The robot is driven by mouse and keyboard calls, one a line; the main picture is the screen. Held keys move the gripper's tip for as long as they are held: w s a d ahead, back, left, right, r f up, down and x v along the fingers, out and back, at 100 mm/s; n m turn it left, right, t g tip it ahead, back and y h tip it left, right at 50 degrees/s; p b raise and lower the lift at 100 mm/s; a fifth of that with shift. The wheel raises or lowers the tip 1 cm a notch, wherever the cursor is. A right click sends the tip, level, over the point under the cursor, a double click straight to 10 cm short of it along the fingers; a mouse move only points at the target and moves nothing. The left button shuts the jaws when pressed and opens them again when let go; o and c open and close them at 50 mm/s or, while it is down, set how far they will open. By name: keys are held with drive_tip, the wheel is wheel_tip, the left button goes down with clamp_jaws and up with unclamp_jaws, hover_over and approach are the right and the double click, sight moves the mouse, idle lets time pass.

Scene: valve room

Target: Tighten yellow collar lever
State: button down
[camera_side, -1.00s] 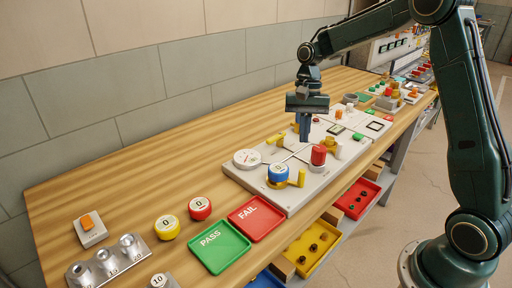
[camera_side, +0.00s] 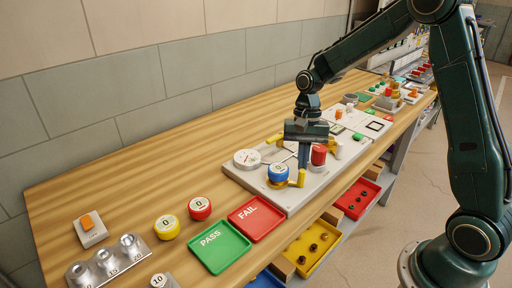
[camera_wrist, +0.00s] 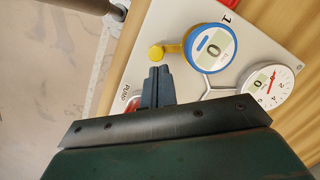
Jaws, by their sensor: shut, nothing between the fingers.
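The yellow collar lever (camera_side: 300,178) sticks out from the base of the blue-topped gauge marked 0 (camera_side: 278,173) on the white board. In the wrist view the lever (camera_wrist: 165,51) points left from the blue gauge (camera_wrist: 210,50), ending in a round knob. My gripper (camera_side: 303,167) is shut and empty, low over the board, just behind the lever in the side view. In the wrist view its fingertips (camera_wrist: 158,72) are close to the lever's knob. I cannot tell whether they touch it.
A white dial gauge (camera_side: 247,158) is left of the blue gauge. A red cylinder (camera_side: 319,154) stands close to my fingers on the right. Green PASS (camera_side: 220,248) and red FAIL (camera_side: 257,217) trays lie in front of the board. Another yellow lever is partly hidden behind my gripper.

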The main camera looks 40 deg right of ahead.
sight(303, 173)
drive_tip(key=shift+s+a+m, duration=0.2)
drive_tip(key=shift+s+m, duration=0.1)
drive_tip(key=shift+m, duration=0.4)
idle(0.4)
drive_tip(key=shift+s+a+m+t, duration=0.25)
drive_tip(key=shift+s+m+t, duration=0.05)
drive_tip(key=shift+m, duration=0.3)
drive_tip(key=m, duration=0.1)
drive_tip(key=s+a+m, duration=0.1)
drive_tip(key=m, duration=0.1)
drive_tip(key=shift+a+t+y, duration=0.3)
drive_tip(key=shift+t, duration=0.1)
drive_tip(key=a+m, duration=0.2)
drive_tip(key=m, duration=0.1)
drive_tip(key=m+t, duration=0.1)
drive_tip(key=m, duration=0.1)
drive_tip(key=shift+s+a, duration=0.4)
drive_tip(key=shift+a, duration=0.45)
